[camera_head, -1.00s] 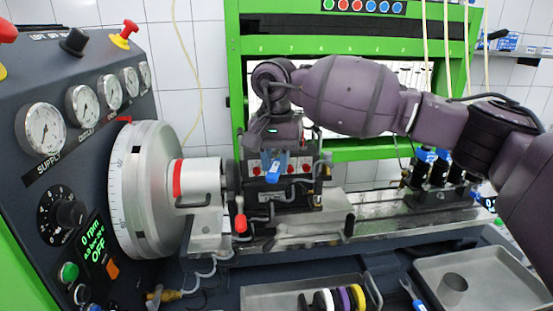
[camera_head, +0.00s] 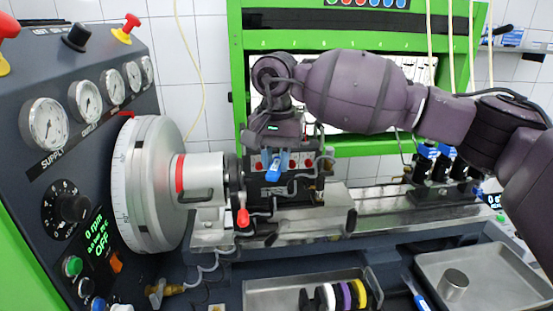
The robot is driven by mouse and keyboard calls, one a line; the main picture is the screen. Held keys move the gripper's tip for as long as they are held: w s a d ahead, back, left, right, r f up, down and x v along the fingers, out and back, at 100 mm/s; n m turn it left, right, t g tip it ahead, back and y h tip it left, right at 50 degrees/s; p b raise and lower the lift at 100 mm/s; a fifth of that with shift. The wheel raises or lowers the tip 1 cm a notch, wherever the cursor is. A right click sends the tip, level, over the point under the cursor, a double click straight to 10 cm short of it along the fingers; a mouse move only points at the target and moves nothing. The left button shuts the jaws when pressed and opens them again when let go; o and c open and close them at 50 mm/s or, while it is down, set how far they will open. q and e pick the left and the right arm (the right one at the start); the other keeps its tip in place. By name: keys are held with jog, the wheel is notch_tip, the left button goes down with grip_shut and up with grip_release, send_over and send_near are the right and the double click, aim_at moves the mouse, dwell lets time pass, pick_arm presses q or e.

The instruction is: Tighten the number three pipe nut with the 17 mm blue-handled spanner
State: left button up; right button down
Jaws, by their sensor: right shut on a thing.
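My right gripper (camera_head: 279,147) is over the pump (camera_head: 290,185) in the middle of the testbench, pointing down, with its arm coming in from the right. It is shut on a blue-handled tool (camera_head: 277,167), which appears to be the spanner. Its jaw end and its size mark cannot be made out. The pipe nuts, number three included, are hidden or too small to tell apart behind the gripper. I cannot tell whether the spanner is around a nut. My left gripper is not in view.
A large silver flywheel (camera_head: 150,185) and the gauge panel (camera_head: 88,100) stand at the left. A red-tipped lever (camera_head: 242,217) is left of the pump. In front are a tray with coloured rings (camera_head: 338,296), another blue-handled tool (camera_head: 419,298) and a metal tray with a cup (camera_head: 453,285).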

jog(key=shift+s+a+r+p, duration=0.1)
jog(key=shift+s+r+p, duration=0.25)
jog(key=shift+r, duration=0.3)
jog(key=shift+s+a+r+p, duration=0.1)
jog(key=shift+s+r+p, duration=0.2)
jog(key=shift+r, duration=0.35)
jog(key=shift+s+a+r+p, duration=0.1)
jog(key=shift+s+r+p, duration=0.1)
jog(key=shift+s+r, duration=0.25)
jog(key=shift+s+a+r+p, duration=0.1)
jog(key=shift+s+r+p, duration=0.15)
jog(key=shift+r, duration=0.4)
